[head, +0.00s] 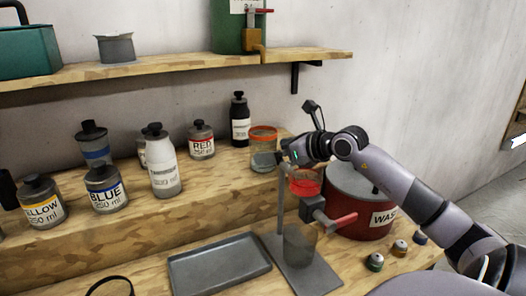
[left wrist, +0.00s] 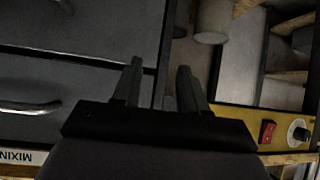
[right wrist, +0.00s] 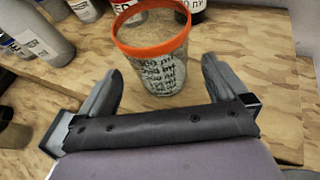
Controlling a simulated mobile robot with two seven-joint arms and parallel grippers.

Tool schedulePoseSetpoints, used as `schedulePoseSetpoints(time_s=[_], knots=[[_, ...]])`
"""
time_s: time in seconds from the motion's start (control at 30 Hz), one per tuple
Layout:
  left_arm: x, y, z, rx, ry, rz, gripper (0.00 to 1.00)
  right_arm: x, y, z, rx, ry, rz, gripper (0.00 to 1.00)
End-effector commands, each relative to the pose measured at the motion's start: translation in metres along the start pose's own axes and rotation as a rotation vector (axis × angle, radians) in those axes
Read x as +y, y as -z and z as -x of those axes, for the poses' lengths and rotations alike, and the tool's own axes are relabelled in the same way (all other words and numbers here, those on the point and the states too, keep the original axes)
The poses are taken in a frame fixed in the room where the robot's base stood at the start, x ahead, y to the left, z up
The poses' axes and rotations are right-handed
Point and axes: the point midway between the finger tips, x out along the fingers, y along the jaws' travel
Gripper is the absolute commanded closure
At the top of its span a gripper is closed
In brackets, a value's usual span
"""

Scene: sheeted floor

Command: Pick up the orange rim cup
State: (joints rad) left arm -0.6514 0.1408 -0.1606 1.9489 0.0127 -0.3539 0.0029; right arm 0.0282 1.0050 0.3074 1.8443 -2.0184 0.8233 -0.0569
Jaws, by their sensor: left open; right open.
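The orange rim cup (head: 263,148) is a clear, marked cup with an orange rim. It stands upright on the raised wooden shelf, at its right end in the head view. In the right wrist view the cup (right wrist: 152,50) is just ahead of my right gripper (right wrist: 160,82). The fingers are open, one to each side of the cup's lower part, and no contact is visible. In the head view my right gripper (head: 287,158) is beside the cup on its right. My left gripper (left wrist: 157,80) is open and empty, facing drawers and a bench, away from the cup.
A red-topped dispenser (head: 305,183) on a stand with a clear cup (head: 299,245) stands below my right gripper. The red waste drum (head: 358,200) is close to the right. Labelled bottles, including RED (head: 201,140) and a black one (head: 240,120), stand left of the orange rim cup. A grey tray (head: 218,264) lies in front.

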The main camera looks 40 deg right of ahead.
Motion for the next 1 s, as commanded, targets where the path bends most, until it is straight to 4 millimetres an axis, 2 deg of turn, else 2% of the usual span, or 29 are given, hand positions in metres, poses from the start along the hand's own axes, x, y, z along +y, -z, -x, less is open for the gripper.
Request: schedulePoseSetpoints(time_s=[0.17, 0.5, 0.83, 0.87, 1.0], knots=[[0.0, 0.004, 0.003, 0.0, 0.0, 0.001, 0.57, 0.0, -0.002, -0.011, -0.003, -0.001, -0.004, 0.0], [0.0, 0.012, 0.008, 0.001, 0.001, 0.001, 0.57, 0.0, -0.001, -0.045, -0.002, 0.0, -0.003, 0.0], [-0.001, 0.013, 0.008, 0.003, 0.002, 0.001, 0.57, 0.0, 0.0, -0.05, 0.0, 0.0, 0.0, 0.0], [-0.001, 0.013, 0.008, 0.003, 0.002, 0.001, 0.57, 0.0, 0.0, -0.05, 0.0, 0.0, 0.0, 0.06], [-0.001, 0.013, 0.008, 0.003, 0.002, 0.001, 0.57, 0.0, 0.0, -0.05, 0.0, 0.0, 0.0, 0.52]])
